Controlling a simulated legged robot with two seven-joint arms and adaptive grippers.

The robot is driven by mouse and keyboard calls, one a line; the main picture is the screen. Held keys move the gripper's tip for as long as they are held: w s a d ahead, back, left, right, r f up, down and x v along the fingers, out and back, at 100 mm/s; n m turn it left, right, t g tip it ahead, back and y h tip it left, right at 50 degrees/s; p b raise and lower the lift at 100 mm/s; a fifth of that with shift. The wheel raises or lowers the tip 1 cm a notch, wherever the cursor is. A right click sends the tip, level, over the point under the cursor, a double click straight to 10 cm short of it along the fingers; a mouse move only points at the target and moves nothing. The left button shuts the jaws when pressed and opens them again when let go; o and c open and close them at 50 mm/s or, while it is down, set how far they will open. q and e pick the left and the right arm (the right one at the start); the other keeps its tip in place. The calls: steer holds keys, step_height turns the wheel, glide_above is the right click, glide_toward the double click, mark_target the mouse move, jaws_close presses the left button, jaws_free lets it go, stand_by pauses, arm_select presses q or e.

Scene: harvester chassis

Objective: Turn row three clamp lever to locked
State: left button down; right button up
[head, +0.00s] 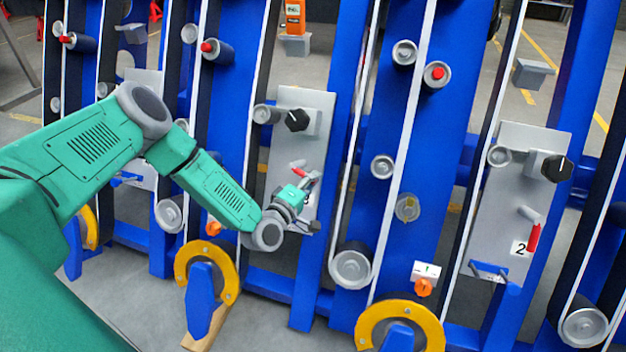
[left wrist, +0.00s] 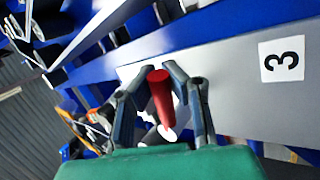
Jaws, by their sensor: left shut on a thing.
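The row three clamp lever has a red handle (left wrist: 161,98), seen in the left wrist view between my two finger pads. My left gripper (left wrist: 162,78) is shut on this handle. In the head view my left gripper (head: 306,192) is at the lower part of the middle grey plate (head: 305,101), and a small red piece of the lever (head: 298,164) shows just above it. The rest of the lever is hidden by the gripper. A white label reading 3 (left wrist: 282,59) is on the plate beside the lever. My right gripper is not in view.
The plate to the right carries a similar red lever (head: 533,237), hanging down, and a label 2 (head: 520,249). A black knob (head: 297,120) sits above my gripper. Blue uprights, belts, rollers and yellow rings (head: 207,262) stand close around the arm.

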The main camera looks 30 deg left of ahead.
arm_select(q)
steer(key=s+a+f+m+g+h+p, duration=0.4)
steer(key=a+m+g+h+p, duration=0.1)
steer(key=m, duration=1.1)
steer(key=shift+s+a+f+m+g+p, duration=0.15)
steer(key=shift+a+f+m+g+p, duration=0.3)
steer(key=shift+g, duration=0.85)
steer(key=shift+r, duration=0.1)
steer(key=c, duration=1.5)
jaws_free()
steer(key=shift+r, duration=0.1)
